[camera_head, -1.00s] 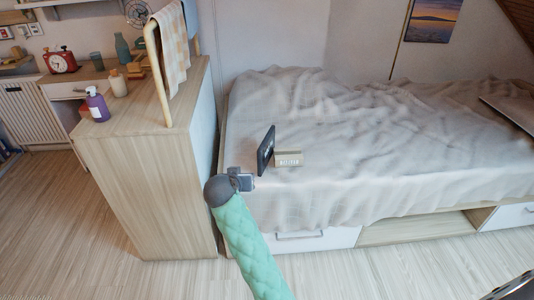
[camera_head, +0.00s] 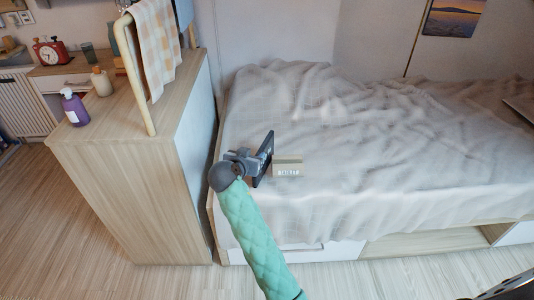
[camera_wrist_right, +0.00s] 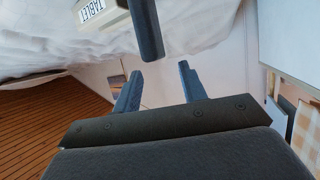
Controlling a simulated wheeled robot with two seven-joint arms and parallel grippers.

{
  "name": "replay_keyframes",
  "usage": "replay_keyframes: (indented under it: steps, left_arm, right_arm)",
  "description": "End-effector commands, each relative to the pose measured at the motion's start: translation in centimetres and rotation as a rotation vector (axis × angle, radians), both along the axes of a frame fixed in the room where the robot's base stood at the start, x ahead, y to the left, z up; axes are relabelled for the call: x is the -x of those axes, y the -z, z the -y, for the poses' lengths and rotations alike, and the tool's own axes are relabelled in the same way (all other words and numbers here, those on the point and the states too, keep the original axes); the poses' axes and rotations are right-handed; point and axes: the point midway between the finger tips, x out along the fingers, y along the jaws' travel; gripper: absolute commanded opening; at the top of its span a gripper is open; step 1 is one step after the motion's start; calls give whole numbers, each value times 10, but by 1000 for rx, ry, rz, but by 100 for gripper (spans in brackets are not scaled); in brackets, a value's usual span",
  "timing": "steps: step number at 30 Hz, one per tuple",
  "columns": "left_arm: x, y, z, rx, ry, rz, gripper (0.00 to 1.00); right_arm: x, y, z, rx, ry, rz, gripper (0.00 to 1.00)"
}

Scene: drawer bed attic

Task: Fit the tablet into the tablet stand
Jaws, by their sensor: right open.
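The tablet (camera_head: 265,157) is a thin dark slab standing on edge on the bed, leaning slightly. The tablet stand (camera_head: 288,167) is a small light wooden block with a label, close to the tablet's right side. I cannot tell whether they touch. My right gripper (camera_head: 248,163) is open just left of the tablet and partly covers it. In the right wrist view, the two fingers (camera_wrist_right: 160,72) are apart, with the tablet's dark edge (camera_wrist_right: 146,35) beyond their tips. The stand, labelled TABLET (camera_wrist_right: 92,10), is at top left. My left gripper is not in view.
The bed (camera_head: 370,150) has a rumpled pale cover, with free room right of the stand. A wooden cabinet (camera_head: 130,200) stands left of the bed, with a purple bottle (camera_head: 75,107) and a towel on a rail (camera_head: 158,55).

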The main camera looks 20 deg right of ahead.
Motion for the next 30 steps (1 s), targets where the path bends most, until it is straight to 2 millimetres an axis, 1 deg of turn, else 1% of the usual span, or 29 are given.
replay_keyframes:
  steps: [7,14,20,24,30]
  left_arm:
    - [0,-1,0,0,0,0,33]
    - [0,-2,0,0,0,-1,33]
    - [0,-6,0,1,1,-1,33]
    - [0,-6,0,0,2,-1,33]
    - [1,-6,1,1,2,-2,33]
  right_arm:
    - [-15,7,12,2,1,1,42]
    - [-24,11,21,1,1,-1,42]
    - [-41,15,39,3,1,0,42]
    - [-53,23,48,1,1,-1,42]
    - [-55,24,49,-1,0,-1,42]
